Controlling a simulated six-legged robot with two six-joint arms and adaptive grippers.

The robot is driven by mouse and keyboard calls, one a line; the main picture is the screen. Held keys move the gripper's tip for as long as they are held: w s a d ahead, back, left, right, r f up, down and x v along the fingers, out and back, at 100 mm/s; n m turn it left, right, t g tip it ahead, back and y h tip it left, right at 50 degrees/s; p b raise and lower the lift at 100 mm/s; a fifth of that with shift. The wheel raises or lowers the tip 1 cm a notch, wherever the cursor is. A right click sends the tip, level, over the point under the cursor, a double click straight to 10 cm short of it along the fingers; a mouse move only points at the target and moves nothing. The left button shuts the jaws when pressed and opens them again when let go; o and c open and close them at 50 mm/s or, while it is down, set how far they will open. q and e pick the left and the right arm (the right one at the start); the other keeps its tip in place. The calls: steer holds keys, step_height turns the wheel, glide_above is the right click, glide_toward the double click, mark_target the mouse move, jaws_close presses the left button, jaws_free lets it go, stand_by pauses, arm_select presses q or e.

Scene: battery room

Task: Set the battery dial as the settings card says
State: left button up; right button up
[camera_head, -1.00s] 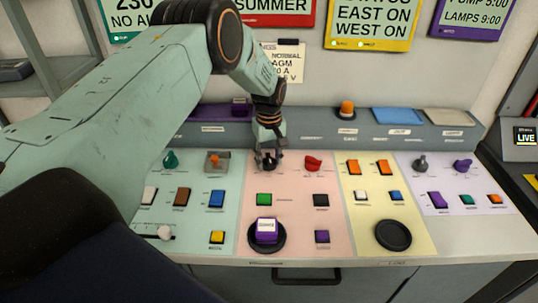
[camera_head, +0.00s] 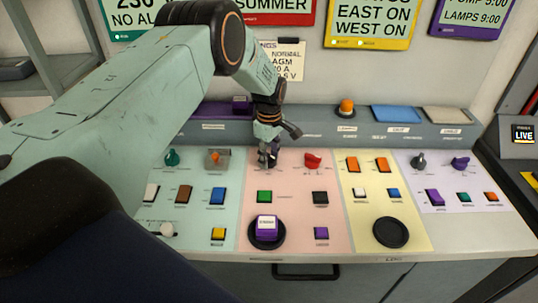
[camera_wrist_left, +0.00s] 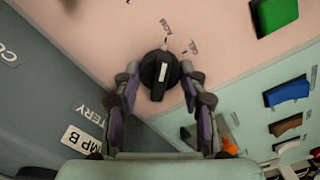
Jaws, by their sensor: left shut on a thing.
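The battery dial (camera_wrist_left: 158,75) is a black round knob with a white line, on the pink panel. In the left wrist view its line runs roughly up and down the picture; the small labels around it are too blurred to read surely. My left gripper (camera_head: 268,158) is shut on the dial, with one finger (camera_wrist_left: 128,90) on each side of it. In the head view the gripper mostly hides the dial. The settings card (camera_head: 290,62) hangs on the wall behind; my arm covers its left part. "NORMAL", "AGM", "0 A" and "5 V" show. My right gripper is not in view.
A red knob (camera_head: 313,160) stands just right of the dial. Below are a green switch (camera_head: 264,197), a black switch (camera_head: 320,198) and a purple block (camera_head: 266,224) on a round black pad. A grey raised ledge (camera_head: 315,133) runs close behind the dial.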

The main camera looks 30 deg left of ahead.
mark_target(270, 155)
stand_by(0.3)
arm_select(q)
steer(key=o, duration=1.1)
steer(key=shift+d, duration=0.1)
steer(key=shift+o, duration=0.2)
steer(key=shift+r, duration=0.1)
step_height(270, 155, up, 12)
